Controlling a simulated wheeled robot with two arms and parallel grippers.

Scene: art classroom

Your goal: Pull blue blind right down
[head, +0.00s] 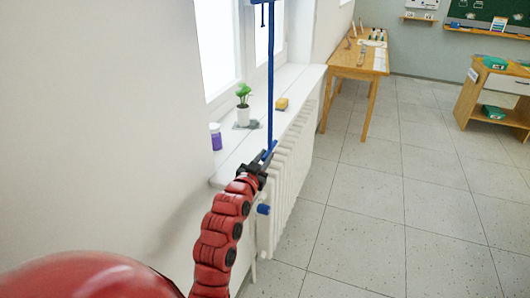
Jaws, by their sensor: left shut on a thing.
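A blue cord (270,85) hangs straight down in front of the window in the head view. Only a blue edge of the blind (257,2) shows at the top of the picture; the rest is out of view. My left gripper (266,158), on the red arm from below, is shut on the lower end of the cord, near the front edge of the window sill. A short second blue cord end (262,14) hangs to the left of the long one. My right gripper is not in view.
A white sill (230,151) holds a potted plant (243,113), a purple bottle (216,138) and a yellow sponge-like block (282,104). A white radiator (290,165) stands below. A wooden table (345,63) and a desk (482,92) stand farther back. The tiled floor between is clear.

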